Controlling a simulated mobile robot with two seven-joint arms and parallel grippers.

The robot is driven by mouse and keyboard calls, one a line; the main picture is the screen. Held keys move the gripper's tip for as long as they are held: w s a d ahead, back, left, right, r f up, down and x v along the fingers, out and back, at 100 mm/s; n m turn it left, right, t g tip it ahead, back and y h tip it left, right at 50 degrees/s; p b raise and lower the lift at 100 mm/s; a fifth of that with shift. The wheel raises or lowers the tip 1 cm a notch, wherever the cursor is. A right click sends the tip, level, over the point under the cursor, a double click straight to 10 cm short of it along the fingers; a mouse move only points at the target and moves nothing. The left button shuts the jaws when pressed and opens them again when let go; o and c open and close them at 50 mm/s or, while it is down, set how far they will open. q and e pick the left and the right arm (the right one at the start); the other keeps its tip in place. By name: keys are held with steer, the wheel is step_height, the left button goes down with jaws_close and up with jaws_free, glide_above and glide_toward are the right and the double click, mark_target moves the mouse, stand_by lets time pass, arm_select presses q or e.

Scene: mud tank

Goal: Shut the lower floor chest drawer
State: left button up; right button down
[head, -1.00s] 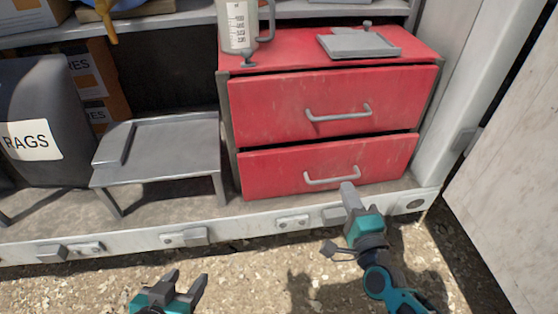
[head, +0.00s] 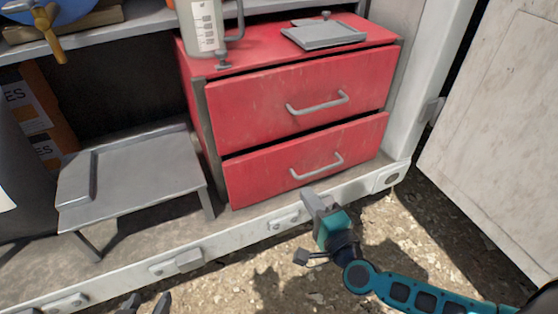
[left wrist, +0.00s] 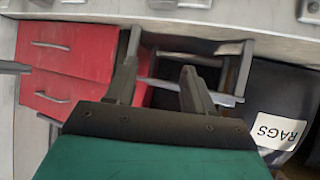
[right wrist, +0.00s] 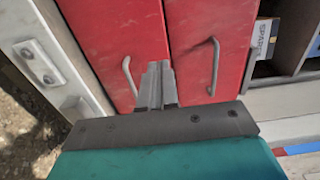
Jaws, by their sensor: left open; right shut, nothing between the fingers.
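The red floor chest (head: 205,66) has two drawers, each with a grey bar handle. A dark gap runs along the top of the lower drawer (head: 262,172); I cannot tell exactly how far it stands out. My right gripper (head: 308,198) is shut and empty, just in front of and below the lower drawer's handle (head: 317,168). In the right wrist view its fingers (right wrist: 157,72) overlap the lower drawer's front (right wrist: 105,35), beside the handle; contact is not clear. My left gripper (head: 147,304) is open and empty at the bottom edge, away from the chest.
A grey low table (head: 140,175) stands left of the chest. A jug (head: 205,28) and a grey tray (head: 325,35) are on the chest top. A white sill (head: 240,225) with latches runs below the drawers. A pale door panel (head: 495,130) is at the right.

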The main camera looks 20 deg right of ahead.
mark_target(278, 152)
steer(key=w+b, duration=0.1)
steer(key=w, duration=0.7)
steer(key=w+a+b, duration=0.1)
steer(key=w, duration=0.3)
steer(key=shift+b, duration=0.35)
steer(key=shift+w, duration=0.35)
arm_select(q)
steer(key=shift+w+d+f+h, duration=0.15)
steer(key=shift+d+f+h, duration=0.15)
steer(key=shift+d+f, duration=0.25)
arm_select(e)
steer(key=shift+w, duration=0.25)
arm_select(q)
steer(key=shift+w, duration=0.1)
arm_select(e)
steer(key=shift+r, duration=0.1)
